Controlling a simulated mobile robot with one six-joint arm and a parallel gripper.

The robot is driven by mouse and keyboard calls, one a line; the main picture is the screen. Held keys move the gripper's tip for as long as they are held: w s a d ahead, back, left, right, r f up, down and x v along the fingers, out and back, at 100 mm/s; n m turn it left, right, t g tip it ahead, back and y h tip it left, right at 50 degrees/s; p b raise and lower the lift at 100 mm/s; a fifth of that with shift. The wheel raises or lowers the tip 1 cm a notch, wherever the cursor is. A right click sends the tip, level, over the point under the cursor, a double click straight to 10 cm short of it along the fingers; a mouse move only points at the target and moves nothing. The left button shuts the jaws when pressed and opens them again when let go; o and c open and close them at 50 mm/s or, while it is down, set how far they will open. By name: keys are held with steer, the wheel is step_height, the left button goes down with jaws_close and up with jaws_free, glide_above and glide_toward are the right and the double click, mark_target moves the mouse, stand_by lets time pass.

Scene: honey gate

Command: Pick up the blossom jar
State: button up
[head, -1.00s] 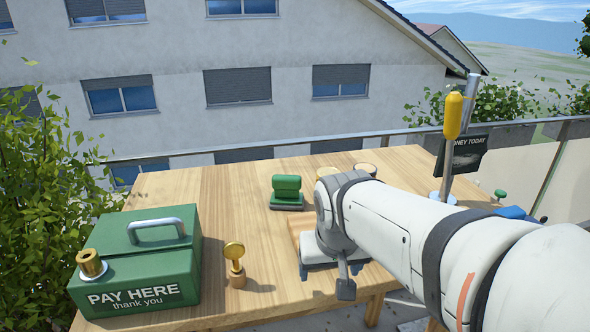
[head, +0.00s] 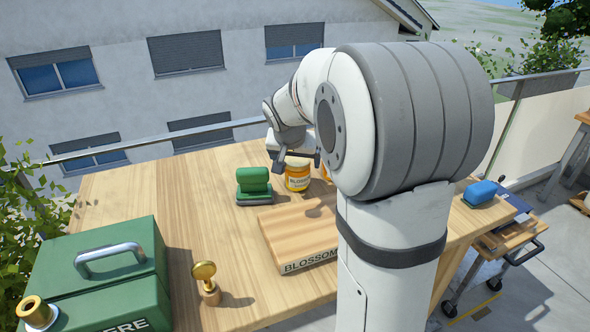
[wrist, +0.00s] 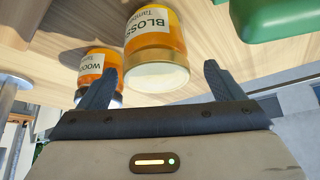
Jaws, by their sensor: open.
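The blossom jar (head: 298,180) is amber with a pale label and stands on the wooden table beside a green block. In the wrist view the jar (wrist: 152,38) reads "BLOSS", with its pale round end nearest my gripper. My gripper (head: 298,163) is open at the jar's upper part. In the wrist view the fingertips (wrist: 158,72) are spread with the jar's pale end in line with the gap; no contact shows. A second amber jar (wrist: 98,68), labelled "WOO…", sits close beside it, partly behind one finger. My arm mostly hides that jar (head: 326,173) in the head view.
A wooden board (head: 285,228) marked "BLOSSOM" lies in front of the jars. The green block (head: 253,180) stands left of them. A green cash box (head: 100,270) and brass-topped stamp (head: 206,280) are nearer. A blue object (head: 481,192) is at right.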

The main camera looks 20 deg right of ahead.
steer(key=x, duration=0.3)
steer(key=shift+d+f+p, duration=0.15)
steer(key=shift+f+p, duration=0.15)
steer(key=shift+p, duration=0.1)
steer(key=shift+s, duration=0.1)
steer(key=c, duration=1.3)
